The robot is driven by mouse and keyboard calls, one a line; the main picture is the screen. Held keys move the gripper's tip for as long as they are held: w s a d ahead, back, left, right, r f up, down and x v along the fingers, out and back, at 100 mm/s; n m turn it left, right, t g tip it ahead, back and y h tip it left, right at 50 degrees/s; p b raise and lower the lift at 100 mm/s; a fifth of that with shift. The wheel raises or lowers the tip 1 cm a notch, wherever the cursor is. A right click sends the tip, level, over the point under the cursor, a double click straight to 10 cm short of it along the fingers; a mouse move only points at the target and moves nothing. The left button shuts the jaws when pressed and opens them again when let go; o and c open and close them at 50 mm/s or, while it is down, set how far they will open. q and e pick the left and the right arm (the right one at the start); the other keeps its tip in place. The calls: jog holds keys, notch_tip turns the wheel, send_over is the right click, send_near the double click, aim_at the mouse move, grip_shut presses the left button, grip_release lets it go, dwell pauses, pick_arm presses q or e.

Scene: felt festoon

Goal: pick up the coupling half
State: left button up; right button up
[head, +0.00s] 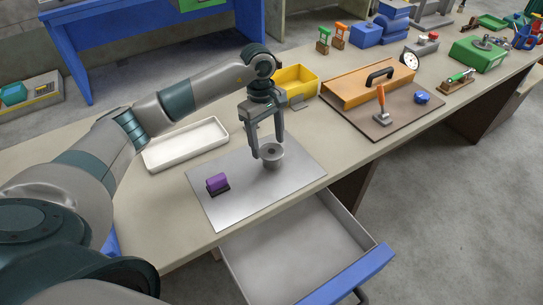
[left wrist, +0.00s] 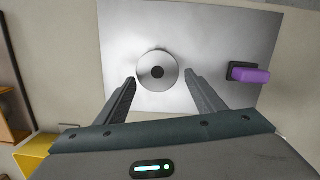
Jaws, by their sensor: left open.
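The coupling half (head: 271,157) is a grey metal flanged disc with a dark centre hole, standing on a shiny metal plate (head: 232,205). In the left wrist view the coupling half (left wrist: 157,71) shows from above as a round disc, just beyond my fingertips. My left gripper (head: 266,155) points down at the coupling half with its jaws apart. In the left wrist view the left gripper's fingers (left wrist: 160,78) lie to either side of the disc's lower part. I cannot tell whether they touch it. My right gripper is not in view.
A purple block with a dark base (head: 218,183) sits on the plate. A white tray (head: 187,146) and a yellow bin (head: 297,80) stand behind. An open drawer (head: 290,245) juts out in front. An orange case (head: 368,84) rests on a brown board to the right.

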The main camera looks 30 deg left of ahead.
aim_at(271, 151)
pick_arm(q)
jog(key=shift+d+f+p, duration=0.3)
jog(key=shift+f+p, duration=0.15)
jog(key=shift+p, duration=0.05)
jog(key=f+p, duration=0.2)
jog(key=f, duration=0.1)
jog(key=shift+s+d+f, duration=0.1)
jog(key=shift+d+f, duration=0.2)
jog(key=shift+d, duration=0.1)
jog(key=shift+f, duration=0.25)
jog(key=c, duration=1)
jog(key=shift+r, duration=0.15)
jog(key=shift+c, duration=0.2)
